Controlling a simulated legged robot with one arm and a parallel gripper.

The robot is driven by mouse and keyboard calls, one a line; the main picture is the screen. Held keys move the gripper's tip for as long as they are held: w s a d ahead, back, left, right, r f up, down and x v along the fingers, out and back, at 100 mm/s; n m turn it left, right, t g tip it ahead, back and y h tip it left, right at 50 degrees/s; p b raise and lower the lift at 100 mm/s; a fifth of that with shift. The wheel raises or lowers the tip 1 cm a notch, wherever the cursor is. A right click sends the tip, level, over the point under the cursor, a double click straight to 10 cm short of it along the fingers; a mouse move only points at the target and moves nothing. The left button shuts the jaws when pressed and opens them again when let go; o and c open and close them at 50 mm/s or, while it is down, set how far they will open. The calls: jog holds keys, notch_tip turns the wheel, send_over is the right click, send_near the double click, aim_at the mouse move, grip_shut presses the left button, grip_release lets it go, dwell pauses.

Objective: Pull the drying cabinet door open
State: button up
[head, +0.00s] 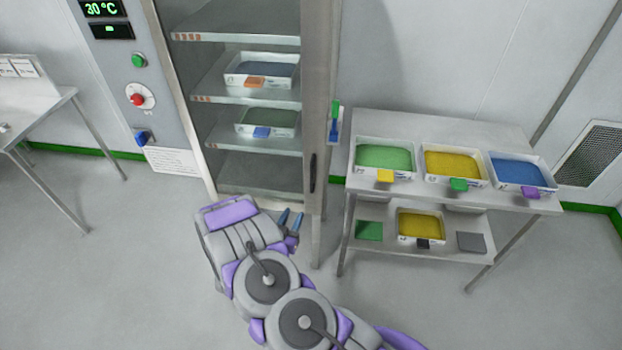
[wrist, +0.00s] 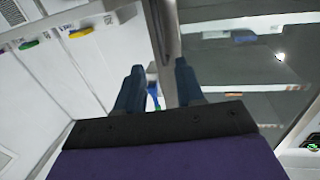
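The drying cabinet (head: 180,90) stands at the back, left of centre in the head view, its shelves visible. The upright metal door frame (head: 318,90) is on its right side and carries a dark vertical handle (head: 313,172). I cannot tell for certain whether the door is fully shut. My gripper (head: 291,220) is low in front of the cabinet, left of and below the handle. In the wrist view my gripper (wrist: 158,82) has its two blue fingers apart with nothing held between them. A metal upright (wrist: 166,30) shows beyond the gap, apart from the fingers as far as I can tell.
A two-tier steel table (head: 440,125) with several trays of coloured granules stands right of the cabinet. A control panel (head: 120,65) is on the cabinet's left. Another table (head: 55,105) is at far left. The floor (head: 120,260) in front is clear.

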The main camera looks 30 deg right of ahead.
aim_at(311, 181)
jog(key=b+x, duration=0.2)
jog(key=x, duration=1.5)
jog(key=shift+d+r, duration=0.2)
jog(key=shift+d, duration=0.1)
grip_shut()
